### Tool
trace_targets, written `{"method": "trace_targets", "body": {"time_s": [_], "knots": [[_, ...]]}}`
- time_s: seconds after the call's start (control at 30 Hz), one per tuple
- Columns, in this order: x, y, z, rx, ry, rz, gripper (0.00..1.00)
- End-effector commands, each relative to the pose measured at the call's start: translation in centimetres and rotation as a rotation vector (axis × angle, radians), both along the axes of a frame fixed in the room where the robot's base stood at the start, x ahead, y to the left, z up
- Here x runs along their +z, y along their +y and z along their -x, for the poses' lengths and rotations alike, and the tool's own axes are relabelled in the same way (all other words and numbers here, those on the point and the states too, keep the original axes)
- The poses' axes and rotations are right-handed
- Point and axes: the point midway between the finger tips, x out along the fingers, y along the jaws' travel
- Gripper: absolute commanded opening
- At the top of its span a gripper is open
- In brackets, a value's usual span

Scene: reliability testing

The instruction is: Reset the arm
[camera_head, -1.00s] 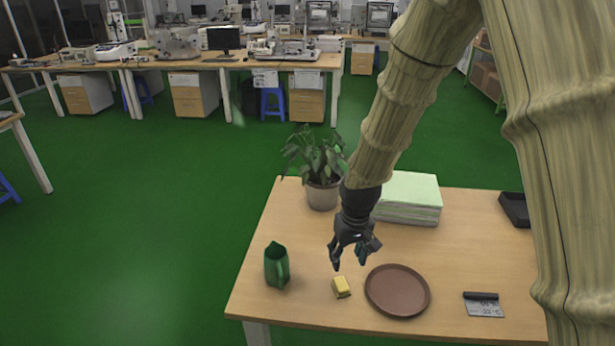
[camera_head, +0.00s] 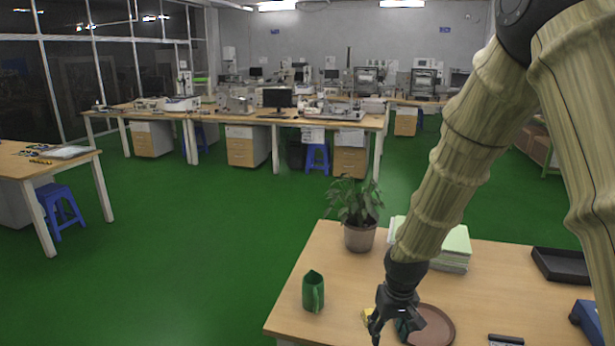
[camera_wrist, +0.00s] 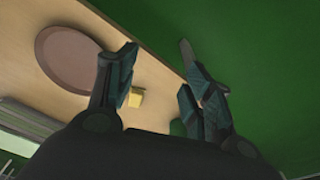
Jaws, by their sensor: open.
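My gripper (camera_head: 389,328) hangs from my bent arm over the front part of the wooden table (camera_head: 290,318), between a small yellow block (camera_head: 366,316) and a round brown plate (camera_head: 438,330). In the wrist view my gripper (camera_wrist: 158,68) has its two dark fingers spread, with nothing held between them. The yellow block (camera_wrist: 137,97) lies on the table beside one finger there, and the plate (camera_wrist: 70,52) lies beyond it. In the head view my gripper partly hides the block and the plate. Its exact height above the table is hard to tell.
A green jug (camera_head: 313,291) stands at the table's left. A potted plant (camera_head: 358,212) and a paper stack (camera_head: 452,250) stand at the back. A black tray (camera_head: 560,264) and a blue object (camera_head: 588,318) are at the right.

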Motion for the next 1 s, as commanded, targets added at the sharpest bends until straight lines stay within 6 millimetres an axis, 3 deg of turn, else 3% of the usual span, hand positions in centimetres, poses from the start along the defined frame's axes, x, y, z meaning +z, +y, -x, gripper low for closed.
{"method": "trace_targets", "body": {"time_s": [0.37,0.57,0.77,1.0], "knots": [[-5.5,-0.7,2.8,-0.025,0.019,-0.017,0.51],[-9.8,-0.7,5.4,-0.035,0.033,-0.028,0.51],[-15.9,-0.9,10.3,-0.060,0.055,-0.039,0.51],[-22.3,-1.4,17.3,-0.092,0.077,-0.043,0.51]]}}
